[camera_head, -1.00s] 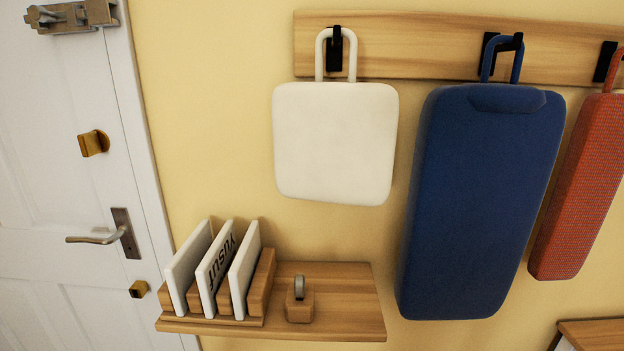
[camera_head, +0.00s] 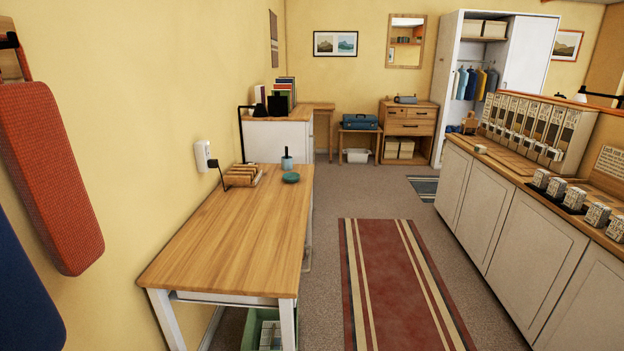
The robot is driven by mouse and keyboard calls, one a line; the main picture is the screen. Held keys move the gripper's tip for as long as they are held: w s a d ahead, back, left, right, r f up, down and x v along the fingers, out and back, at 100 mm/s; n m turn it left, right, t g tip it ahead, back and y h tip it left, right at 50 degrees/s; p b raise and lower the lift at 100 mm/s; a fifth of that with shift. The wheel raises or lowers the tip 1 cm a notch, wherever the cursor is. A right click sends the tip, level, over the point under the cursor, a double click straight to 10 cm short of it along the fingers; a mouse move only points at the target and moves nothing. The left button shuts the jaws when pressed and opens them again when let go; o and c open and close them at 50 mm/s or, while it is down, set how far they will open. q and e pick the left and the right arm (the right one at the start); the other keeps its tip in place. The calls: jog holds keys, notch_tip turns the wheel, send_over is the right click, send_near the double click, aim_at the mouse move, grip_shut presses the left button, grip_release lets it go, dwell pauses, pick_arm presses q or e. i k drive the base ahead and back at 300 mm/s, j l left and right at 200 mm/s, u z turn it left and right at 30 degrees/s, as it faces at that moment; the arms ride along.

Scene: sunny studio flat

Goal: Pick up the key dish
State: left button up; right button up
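A small, round, flat teal dish (camera_head: 290,177) lies near the far right corner of the wooden table (camera_head: 232,225). It looks like the key dish, but it is too small to tell whether anything lies in it. A pale blue cup (camera_head: 287,163) with something dark upright in it stands just behind the dish. Neither of my grippers is in view.
A wooden slotted rack (camera_head: 242,176) stands left of the dish by the wall. A striped red rug (camera_head: 400,285) covers the open floor right of the table. A long white counter (camera_head: 510,210) lines the right side.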

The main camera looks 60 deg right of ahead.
aim_at(290, 177)
jog(key=z, duration=1.8)
